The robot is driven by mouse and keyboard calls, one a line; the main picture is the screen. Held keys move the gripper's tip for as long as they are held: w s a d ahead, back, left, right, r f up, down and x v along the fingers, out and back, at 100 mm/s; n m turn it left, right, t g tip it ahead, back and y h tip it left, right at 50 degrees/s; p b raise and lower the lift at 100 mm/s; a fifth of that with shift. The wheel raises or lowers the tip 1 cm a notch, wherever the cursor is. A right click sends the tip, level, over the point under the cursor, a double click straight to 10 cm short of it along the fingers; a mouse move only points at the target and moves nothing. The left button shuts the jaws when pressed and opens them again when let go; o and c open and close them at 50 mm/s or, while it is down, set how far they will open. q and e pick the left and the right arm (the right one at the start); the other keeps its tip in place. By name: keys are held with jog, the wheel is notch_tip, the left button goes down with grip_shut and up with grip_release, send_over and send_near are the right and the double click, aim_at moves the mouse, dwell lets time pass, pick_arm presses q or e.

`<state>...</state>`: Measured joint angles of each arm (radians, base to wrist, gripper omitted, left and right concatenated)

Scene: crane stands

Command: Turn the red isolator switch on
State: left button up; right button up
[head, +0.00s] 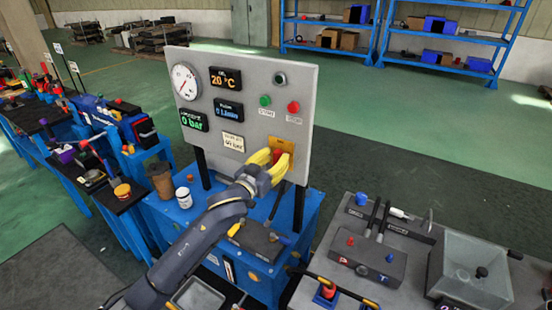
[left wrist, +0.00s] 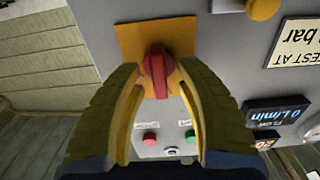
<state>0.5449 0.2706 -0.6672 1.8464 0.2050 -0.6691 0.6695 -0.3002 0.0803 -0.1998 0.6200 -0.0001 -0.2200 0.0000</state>
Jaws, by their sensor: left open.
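The red isolator switch (left wrist: 157,74) is a red knob on a yellow plate (left wrist: 183,36), on the grey control panel (head: 254,77). In the head view the yellow plate (head: 283,146) is at the panel's lower right and the knob is mostly hidden by my fingers. My left gripper (head: 272,158) is open, its yellow fingers pointing at the plate. In the left wrist view its fingertips (left wrist: 156,70) lie on either side of the knob. I cannot tell whether they touch it. My right gripper is not in view.
The panel carries a round gauge (head: 185,82), small displays, a green button (head: 265,100) and a red button (head: 293,107). It stands on a blue bench (head: 250,270) with a white jar (head: 183,197) and brown cup (head: 161,181). A grey bench (head: 420,225) is at right.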

pick_arm(q)
jog(key=shift+w+d, duration=0.15)
jog(key=shift+w, duration=0.15)
grip_shut()
dwell(0.3)
